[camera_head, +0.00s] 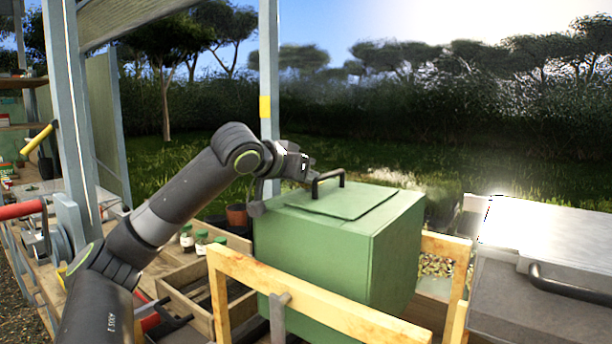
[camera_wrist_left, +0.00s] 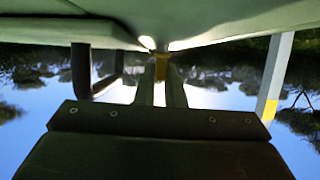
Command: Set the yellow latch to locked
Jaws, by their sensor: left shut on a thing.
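A large green box (camera_head: 340,235) with a black bar handle (camera_head: 328,178) on its lid stands in the middle of the head view. My left gripper (camera_head: 303,172) is at the lid's far left, next to the handle. The left wrist view looks upside down and shows the green box overhead. There the gripper's fingers (camera_wrist_left: 161,84) are shut on a small yellow-brown piece, which looks like the yellow latch (camera_wrist_left: 162,68), close to the box. In the head view the latch is hidden. Its setting cannot be told. My right gripper is not in view.
A pale wooden frame (camera_head: 290,300) stands around the box's front. A grey lidded case (camera_head: 545,250) is on the right. Small jars (camera_head: 187,238) and a wooden tray are on the left. A grey post (camera_head: 268,70) rises behind my wrist.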

